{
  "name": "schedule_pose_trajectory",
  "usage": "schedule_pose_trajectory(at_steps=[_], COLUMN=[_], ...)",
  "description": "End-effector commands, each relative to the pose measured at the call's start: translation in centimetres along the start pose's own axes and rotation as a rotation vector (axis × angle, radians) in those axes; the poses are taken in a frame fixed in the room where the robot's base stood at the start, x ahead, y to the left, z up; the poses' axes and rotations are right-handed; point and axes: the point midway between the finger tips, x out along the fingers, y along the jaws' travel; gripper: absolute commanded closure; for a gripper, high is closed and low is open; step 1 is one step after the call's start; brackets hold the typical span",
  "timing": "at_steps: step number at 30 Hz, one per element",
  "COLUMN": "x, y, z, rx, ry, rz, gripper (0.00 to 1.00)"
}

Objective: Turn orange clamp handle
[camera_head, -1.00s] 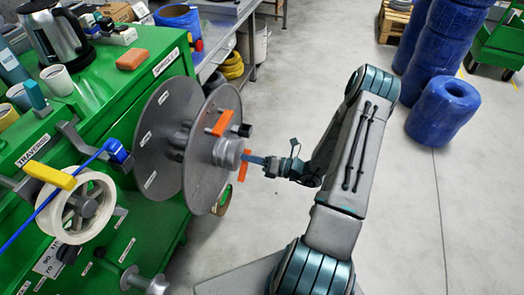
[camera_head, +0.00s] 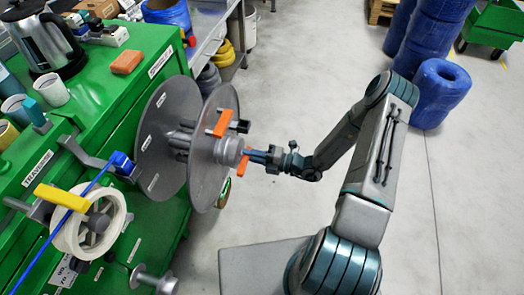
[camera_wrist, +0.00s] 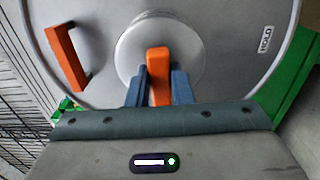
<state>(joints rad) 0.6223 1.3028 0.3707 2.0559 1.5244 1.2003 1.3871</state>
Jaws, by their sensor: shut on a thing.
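The orange clamp handle (camera_wrist: 158,72) stands out from the round grey hub (camera_wrist: 132,48) at the centre of the grey reel disc (camera_wrist: 230,75). In the wrist view it is upright between the two blue fingers of my gripper (camera_wrist: 158,88), which is shut on it. In the head view my gripper (camera_head: 258,157) reaches the hub from the right, and a small part of the orange clamp handle (camera_head: 242,166) shows there. A second orange handle (camera_head: 222,122) is fixed nearer the disc's edge; it also shows in the wrist view (camera_wrist: 66,56).
The green cabinet (camera_head: 110,85) stands behind the reel, with a kettle (camera_head: 45,40) and an orange block (camera_head: 126,61) on top. The floor on the right is open, with blue rolls (camera_head: 438,92) at the back.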

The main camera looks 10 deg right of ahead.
Motion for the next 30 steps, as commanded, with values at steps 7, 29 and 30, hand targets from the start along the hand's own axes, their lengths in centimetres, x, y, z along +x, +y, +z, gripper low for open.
schedule_pose_trajectory(at_steps=[7, 29, 30], x=[0.75, 0.52, 0.32], y=[-0.06, -0.04, -0.05], z=[-0.54, -0.48, -0.46], rx=[0.031, 0.030, 0.030], ry=[0.019, 0.017, 0.017], rz=[-0.002, -0.001, -0.001], gripper=[1.00, 0.58, 0.58])
